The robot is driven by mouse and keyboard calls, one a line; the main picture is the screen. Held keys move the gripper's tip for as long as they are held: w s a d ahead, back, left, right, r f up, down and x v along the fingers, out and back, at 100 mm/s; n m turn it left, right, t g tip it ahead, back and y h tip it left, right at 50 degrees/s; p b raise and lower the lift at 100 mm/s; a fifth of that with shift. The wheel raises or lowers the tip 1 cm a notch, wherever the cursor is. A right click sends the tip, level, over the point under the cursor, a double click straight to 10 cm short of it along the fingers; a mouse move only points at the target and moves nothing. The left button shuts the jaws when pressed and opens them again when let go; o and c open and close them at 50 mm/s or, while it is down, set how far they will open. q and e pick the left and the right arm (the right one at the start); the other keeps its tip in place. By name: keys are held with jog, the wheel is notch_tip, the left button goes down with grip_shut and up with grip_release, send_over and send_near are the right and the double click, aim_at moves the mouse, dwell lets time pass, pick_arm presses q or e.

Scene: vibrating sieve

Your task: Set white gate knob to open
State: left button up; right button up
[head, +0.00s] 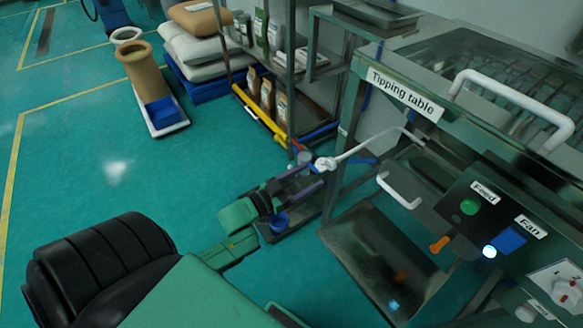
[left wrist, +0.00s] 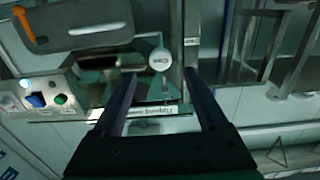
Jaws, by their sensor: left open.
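The white gate knob (head: 325,163) is a small round white knob at the end of a pale bent rod, beside the frame of the tipping table (head: 350,110). In the left wrist view the white knob (left wrist: 160,62) faces me, with small dark lettering too small to read. My left gripper (head: 309,177) is open, with its fingertips just short of the knob in the head view. In the left wrist view the open fingers (left wrist: 160,76) stand left and right of the knob, with gaps on both sides. My right gripper is not in view.
A white bar handle (head: 398,192) is near the knob. A shelf rack (head: 291,75) stands behind.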

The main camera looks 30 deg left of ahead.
pick_arm(q)
jog(key=v, duration=0.5)
jog(key=shift+s+a, duration=0.1)
jog(key=shift+s, duration=0.25)
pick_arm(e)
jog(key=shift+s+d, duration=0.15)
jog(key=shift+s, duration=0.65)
